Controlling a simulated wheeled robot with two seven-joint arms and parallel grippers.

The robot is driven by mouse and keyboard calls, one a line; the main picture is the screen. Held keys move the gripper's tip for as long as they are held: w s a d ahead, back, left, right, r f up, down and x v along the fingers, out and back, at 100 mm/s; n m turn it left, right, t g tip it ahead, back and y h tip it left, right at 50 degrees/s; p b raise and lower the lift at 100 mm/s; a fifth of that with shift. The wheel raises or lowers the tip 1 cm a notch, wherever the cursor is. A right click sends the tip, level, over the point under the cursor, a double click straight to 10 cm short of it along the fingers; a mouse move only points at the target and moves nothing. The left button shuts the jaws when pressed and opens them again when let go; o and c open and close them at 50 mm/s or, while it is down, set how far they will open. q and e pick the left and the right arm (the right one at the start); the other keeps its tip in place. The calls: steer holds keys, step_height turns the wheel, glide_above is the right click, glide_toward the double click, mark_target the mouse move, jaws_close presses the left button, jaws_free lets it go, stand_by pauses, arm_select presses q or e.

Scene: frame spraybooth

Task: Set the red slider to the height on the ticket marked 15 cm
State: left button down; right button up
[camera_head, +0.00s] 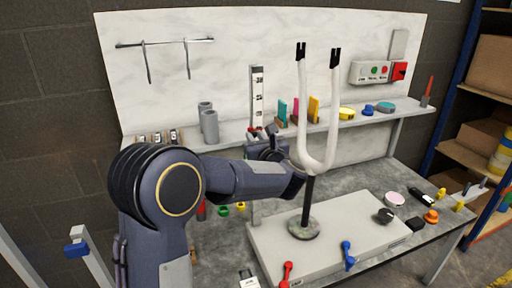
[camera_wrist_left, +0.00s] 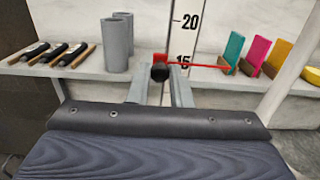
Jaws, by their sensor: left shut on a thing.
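An upright white scale with black numbers (camera_head: 256,92) stands behind the bench; the left wrist view shows its 20 and 15 marks (camera_wrist_left: 188,24). The red slider (camera_wrist_left: 160,58) is on it, with a thin red pointer running right across the 15 figure and a round black knob in front. My left gripper (camera_wrist_left: 161,88) has one finger on each side of the knob and is shut on the slider. In the head view my left gripper (camera_head: 266,140) is at the scale's lower part, largely hiding the slider. I cannot read any ticket. My right gripper is not in view.
A white two-pronged frame (camera_head: 316,160) stands on a pale board right of my left arm. Grey cylinders (camera_head: 209,125) and coloured plates (camera_head: 313,108) stand on the shelf either side of the scale. Red (camera_head: 286,272) and blue (camera_head: 348,256) clamps lie at the front.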

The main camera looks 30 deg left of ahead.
arm_select(q)
steer(key=c, duration=1.3)
jaws_free()
steer(key=shift+s+d, duration=0.1)
steer(key=b+v, duration=0.1)
steer(key=v, duration=0.6)
steer(key=shift+s+d, duration=0.15)
steer(key=shift+d, duration=0.1)
